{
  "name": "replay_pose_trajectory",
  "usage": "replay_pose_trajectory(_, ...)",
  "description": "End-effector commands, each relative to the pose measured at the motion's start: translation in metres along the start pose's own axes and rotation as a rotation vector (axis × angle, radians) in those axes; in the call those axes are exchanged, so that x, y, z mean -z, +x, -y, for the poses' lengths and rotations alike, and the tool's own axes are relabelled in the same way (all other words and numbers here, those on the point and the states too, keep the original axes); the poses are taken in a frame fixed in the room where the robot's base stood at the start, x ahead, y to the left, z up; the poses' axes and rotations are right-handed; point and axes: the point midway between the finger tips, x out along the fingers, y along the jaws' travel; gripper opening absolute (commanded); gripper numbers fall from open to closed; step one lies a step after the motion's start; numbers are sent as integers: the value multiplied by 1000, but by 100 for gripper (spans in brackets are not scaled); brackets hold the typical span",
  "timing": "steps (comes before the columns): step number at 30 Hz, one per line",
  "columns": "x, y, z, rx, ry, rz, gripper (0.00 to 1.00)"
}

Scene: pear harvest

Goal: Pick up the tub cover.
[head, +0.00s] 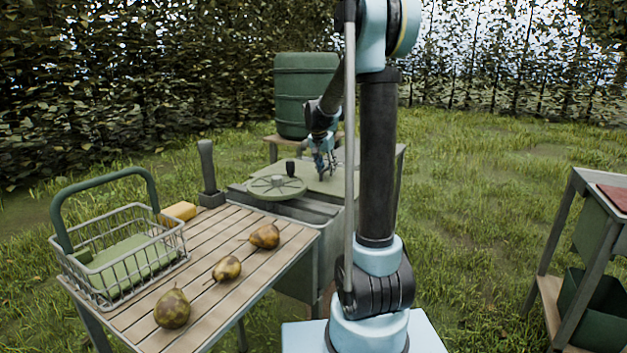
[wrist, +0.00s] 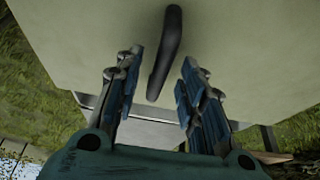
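The tub cover (head: 312,181) seems to be the flat pale-green panel on the grey stand beyond the slatted table. In the wrist view the cover (wrist: 240,45) fills the upper part. Its dark bar handle (wrist: 166,50) stands out from it and runs between my fingers. My gripper (head: 324,164) is over the panel in the head view. In the wrist view my gripper (wrist: 161,62) is open, with one finger on each side of the handle and visible gaps to both. Its exact height over the panel is hard to tell.
A spoked green wheel (head: 265,187) with a black knob (head: 290,168) sits left of the panel. A green barrel (head: 303,95) stands behind. The slatted table (head: 215,243) carries several pears and a wire basket (head: 133,277). A shelf stand (head: 548,240) is at right; grass lies between.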

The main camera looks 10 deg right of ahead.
Motion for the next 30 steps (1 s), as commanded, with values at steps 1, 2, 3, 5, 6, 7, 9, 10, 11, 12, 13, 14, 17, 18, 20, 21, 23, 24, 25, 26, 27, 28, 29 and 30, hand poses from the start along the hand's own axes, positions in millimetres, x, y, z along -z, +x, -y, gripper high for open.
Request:
replay_pose_trajectory(1,0,6,0,0,1,0,37)
replay_pose_trajectory(2,0,9,0,0,1,0,37)
replay_pose_trajectory(3,0,12,0,0,1,0,37)
replay_pose_trajectory(5,0,14,0,0,1,0,37)
replay_pose_trajectory(6,0,15,0,0,1,0,37)
replay_pose_trajectory(7,0,15,-1,0,1,0,37)
replay_pose_trajectory(9,0,15,-1,0,1,0,37)
replay_pose_trajectory(10,0,15,-1,0,1,0,37)
replay_pose_trajectory(11,0,15,-1,0,1,0,37)
replay_pose_trajectory(12,0,15,-1,0,1,0,37)
replay_pose_trajectory(13,0,15,-1,0,1,0,30)
replay_pose_trajectory(14,0,15,-1,0,1,0,23)
replay_pose_trajectory(17,0,15,-1,0,1,0,0)
replay_pose_trajectory(18,0,15,-1,0,1,0,0)
replay_pose_trajectory(20,0,15,-1,0,1,0,0)
replay_pose_trajectory(21,0,15,0,0,1,0,0)
replay_pose_trajectory(23,0,15,0,0,1,-1,0)
replay_pose_trajectory(24,0,15,0,0,1,-1,0)
replay_pose_trajectory(25,0,15,0,0,1,-1,0)
replay_pose_trajectory(26,0,15,0,0,1,-1,0)
replay_pose_trajectory(27,0,15,0,0,1,-1,0)
replay_pose_trajectory(28,0,14,0,0,1,-1,0)
replay_pose_trajectory(29,1,14,0,0,1,-1,0)
replay_pose_trajectory(30,1,13,0,0,1,-1,0)
